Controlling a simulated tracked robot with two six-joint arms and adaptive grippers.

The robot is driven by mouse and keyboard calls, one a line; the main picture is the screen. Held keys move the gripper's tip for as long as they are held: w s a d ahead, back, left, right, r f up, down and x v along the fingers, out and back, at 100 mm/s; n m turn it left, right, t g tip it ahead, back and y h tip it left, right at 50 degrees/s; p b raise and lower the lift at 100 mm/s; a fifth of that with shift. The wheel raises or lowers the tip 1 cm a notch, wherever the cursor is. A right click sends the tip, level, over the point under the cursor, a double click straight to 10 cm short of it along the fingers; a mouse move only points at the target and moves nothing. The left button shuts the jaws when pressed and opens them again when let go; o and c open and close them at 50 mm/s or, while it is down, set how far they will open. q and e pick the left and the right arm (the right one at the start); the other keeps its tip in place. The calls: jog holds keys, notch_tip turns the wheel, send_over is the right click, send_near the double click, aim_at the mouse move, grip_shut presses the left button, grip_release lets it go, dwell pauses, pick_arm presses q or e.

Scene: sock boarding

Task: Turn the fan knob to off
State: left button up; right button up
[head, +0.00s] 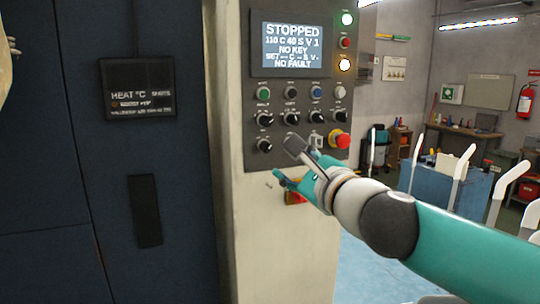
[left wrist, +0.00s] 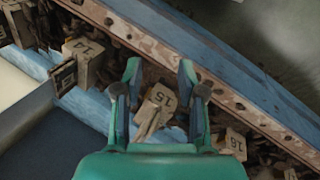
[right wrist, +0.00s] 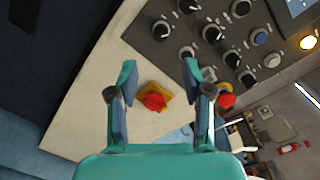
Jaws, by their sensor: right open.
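The dark control panel (head: 290,90) carries rows of black knobs and coloured buttons. Their small labels are too blurred to tell which is the fan knob. Black knobs show in the lower rows, such as the lower left knob (head: 264,145) and one above it (head: 264,119). My right gripper (head: 287,160) is open and empty, in front of the panel's lower edge. In the right wrist view, a red knob on a yellow base (right wrist: 154,100) shows between its fingers, and the black knobs (right wrist: 188,53) lie beyond them. My left gripper (left wrist: 157,85) is open.
The screen (head: 291,48) reads STOPPED, NO KEY and NO FAULT. A red mushroom button (head: 342,141) sits right of the knobs. A dark cabinet (head: 50,200) stands left.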

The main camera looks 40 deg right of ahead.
aim_at(269, 150)
jog(key=w, duration=0.3)
jog(key=w+d, duration=0.1)
jog(key=w, duration=0.2)
jog(key=w+d, duration=0.1)
jog(key=w, duration=0.3)
jog(key=shift+a, duration=0.1)
grip_shut()
